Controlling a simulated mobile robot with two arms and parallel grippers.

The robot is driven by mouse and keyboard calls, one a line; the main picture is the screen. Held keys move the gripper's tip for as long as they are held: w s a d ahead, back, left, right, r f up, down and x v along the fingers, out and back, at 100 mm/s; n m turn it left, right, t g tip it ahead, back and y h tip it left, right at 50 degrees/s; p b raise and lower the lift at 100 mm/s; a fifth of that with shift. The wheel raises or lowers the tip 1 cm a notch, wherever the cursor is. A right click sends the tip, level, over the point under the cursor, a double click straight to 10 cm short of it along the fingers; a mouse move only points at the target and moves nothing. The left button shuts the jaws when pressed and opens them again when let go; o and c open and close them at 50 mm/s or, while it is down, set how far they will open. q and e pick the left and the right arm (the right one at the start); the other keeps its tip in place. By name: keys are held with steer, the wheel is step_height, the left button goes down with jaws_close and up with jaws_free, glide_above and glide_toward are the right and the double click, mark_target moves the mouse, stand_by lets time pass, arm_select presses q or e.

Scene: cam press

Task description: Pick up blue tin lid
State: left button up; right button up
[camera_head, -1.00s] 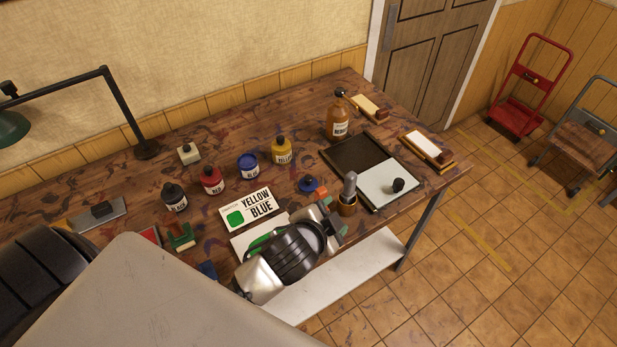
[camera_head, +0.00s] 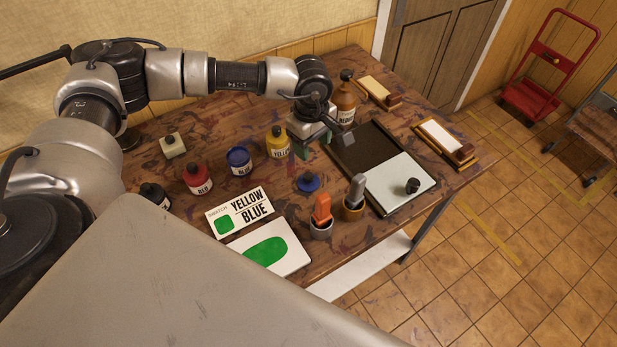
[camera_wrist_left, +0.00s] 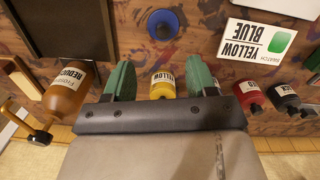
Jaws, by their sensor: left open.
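The blue tin lid (camera_head: 308,182), a small round disc with a dark knob, lies on the table right of the swatch card. It also shows in the left wrist view (camera_wrist_left: 163,24), at the top middle, beyond my fingers. My left gripper (camera_head: 313,146) is open and empty over the table's back part, near the yellow bottle and the reducer bottle, behind the lid and apart from it. Its two green fingers stand apart in the left wrist view (camera_wrist_left: 161,68). My right gripper is not in view.
The yellow bottle (camera_head: 278,142) and brown reducer bottle (camera_head: 345,100) stand close to my left gripper. Two cups (camera_head: 320,230) with orange and grey handled tools stand in front of the lid. A dark and pale slab (camera_head: 400,180) is to its right. The yellow-blue card (camera_head: 240,210) lies left.

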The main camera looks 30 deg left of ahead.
mark_target(309, 176)
arm_select(q)
steer(key=f, duration=0.2)
steer(key=f+b, duration=0.1)
steer(key=shift+a+f, duration=0.25)
steer(key=shift+a, duration=0.05)
step_height(309, 176, down, 4)
steer(key=shift+r+p, duration=0.2)
steer(key=shift+p, duration=0.4)
steer(key=shift+f, duration=0.6)
steer(key=shift+f+p, duration=0.4)
steer(key=shift+p, duration=0.15)
step_height(309, 176, down, 4)
steer(key=shift+a+r+p, duration=0.1)
steer(key=shift+r+p, duration=0.05)
steer(key=shift+p, duration=0.55)
steer(key=shift+f, duration=0.35)
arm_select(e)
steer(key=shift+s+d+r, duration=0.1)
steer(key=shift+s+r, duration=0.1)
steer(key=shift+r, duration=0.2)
arm_select(q)
steer(key=shift+c, duration=0.3)
